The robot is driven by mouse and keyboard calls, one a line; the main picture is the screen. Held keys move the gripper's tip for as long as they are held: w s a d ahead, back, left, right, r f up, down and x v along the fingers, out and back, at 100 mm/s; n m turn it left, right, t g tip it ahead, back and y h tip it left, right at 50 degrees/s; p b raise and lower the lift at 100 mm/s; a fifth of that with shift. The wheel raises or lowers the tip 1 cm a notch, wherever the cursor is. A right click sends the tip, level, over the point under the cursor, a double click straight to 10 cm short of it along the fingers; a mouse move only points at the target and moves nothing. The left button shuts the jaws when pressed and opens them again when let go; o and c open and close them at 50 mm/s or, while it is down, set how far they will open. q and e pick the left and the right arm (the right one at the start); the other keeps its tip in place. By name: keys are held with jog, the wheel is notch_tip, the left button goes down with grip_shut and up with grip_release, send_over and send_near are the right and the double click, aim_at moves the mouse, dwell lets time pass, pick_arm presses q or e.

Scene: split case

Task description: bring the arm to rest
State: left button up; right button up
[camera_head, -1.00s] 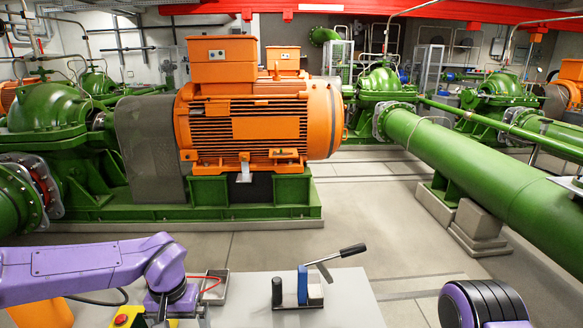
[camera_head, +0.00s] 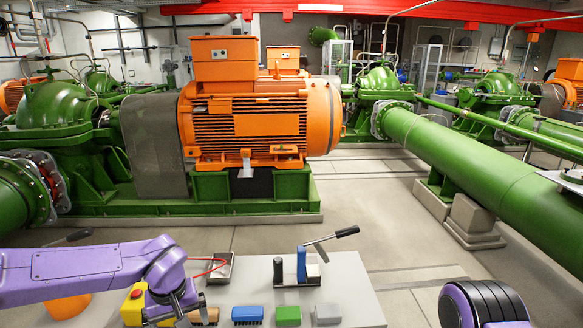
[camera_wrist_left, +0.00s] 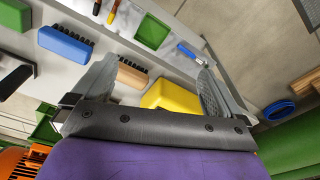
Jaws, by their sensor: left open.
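My left arm comes in from the left in the head view, bent down at the wrist over the table's left side. My left gripper (camera_wrist_left: 158,65) is open in the left wrist view, its two grey fingers wide apart with nothing held between them. A yellow block (camera_wrist_left: 172,97) and a wooden brush (camera_wrist_left: 133,74) lie beyond the fingers, apart from them as far as I can tell. In the head view the fingers are partly hidden by the wrist. My right gripper is out of view.
A large orange motor (camera_head: 258,115) stands behind, with open floor between.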

pick_arm(q)
jog(key=s+a+f+n+t+y, duration=0.2)
jog(key=s+f+n, duration=0.2)
jog(key=f, duration=0.4)
jog(key=s+a+f+n+t+y, duration=0.2)
jog(key=s+f+n+t, duration=0.15)
jog(key=f, duration=0.45)
jog(key=s+a+f+m+g, duration=0.1)
jog(key=s+f+m, duration=0.2)
jog(key=s, duration=0.7)
jog(key=s+a+f+m+g+h, duration=0.1)
jog(key=s+f+m+g, duration=0.1)
jog(key=s+f, duration=0.4)
jog(key=s+m, duration=0.1)
jog(key=s, duration=0.3)
jog(key=shift+s+f+b, duration=0.15)
jog(key=shift+s+b, duration=0.15)
